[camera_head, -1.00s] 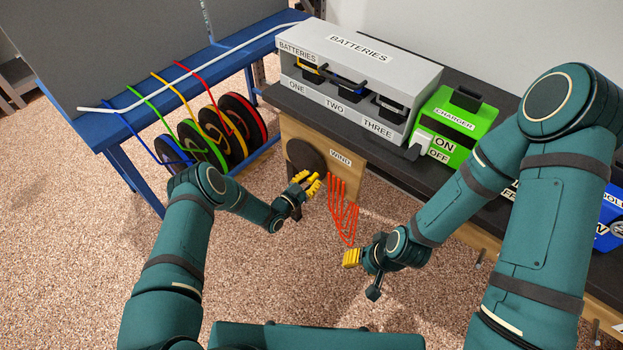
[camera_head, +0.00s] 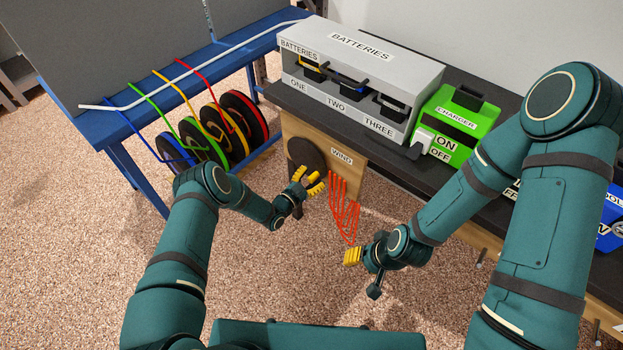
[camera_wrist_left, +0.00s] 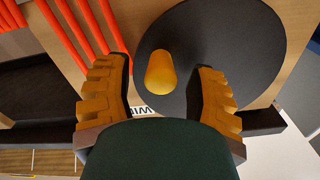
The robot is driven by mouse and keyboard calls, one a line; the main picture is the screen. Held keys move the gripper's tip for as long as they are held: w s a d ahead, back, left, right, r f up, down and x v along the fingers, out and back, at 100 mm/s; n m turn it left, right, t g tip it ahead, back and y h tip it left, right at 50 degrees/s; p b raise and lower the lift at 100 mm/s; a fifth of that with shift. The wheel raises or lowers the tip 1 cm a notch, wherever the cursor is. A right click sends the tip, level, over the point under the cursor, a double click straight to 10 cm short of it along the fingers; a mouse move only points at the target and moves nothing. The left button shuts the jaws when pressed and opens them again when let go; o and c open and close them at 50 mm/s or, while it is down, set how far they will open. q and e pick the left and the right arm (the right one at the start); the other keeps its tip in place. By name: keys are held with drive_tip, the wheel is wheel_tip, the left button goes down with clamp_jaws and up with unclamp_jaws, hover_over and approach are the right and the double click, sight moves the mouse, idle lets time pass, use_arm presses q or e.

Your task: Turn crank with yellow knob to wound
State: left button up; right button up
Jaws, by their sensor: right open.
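The crank is a dark round disc (camera_head: 306,153) on the wooden board beside the WIND label (camera_head: 341,156). Its yellow knob (camera_wrist_left: 160,72) sticks out toward the camera in the left wrist view. My left gripper (camera_head: 311,178) is in front of the disc's lower part. In the left wrist view its two yellow fingers are open, one on each side of the knob, with gaps on both sides. In the head view the knob is hard to tell from the yellow fingers. My right gripper (camera_head: 353,256) is open and empty, low and to the right, away from the crank.
Above are the grey batteries box (camera_head: 360,55) and green charger (camera_head: 447,122) on the dark bench top. Coloured spools (camera_head: 243,122) hang under the blue bench at left. The floor below is open.

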use_arm(q)
drive_tip(key=v, duration=1.2)
drive_tip(key=shift+s, duration=0.1)
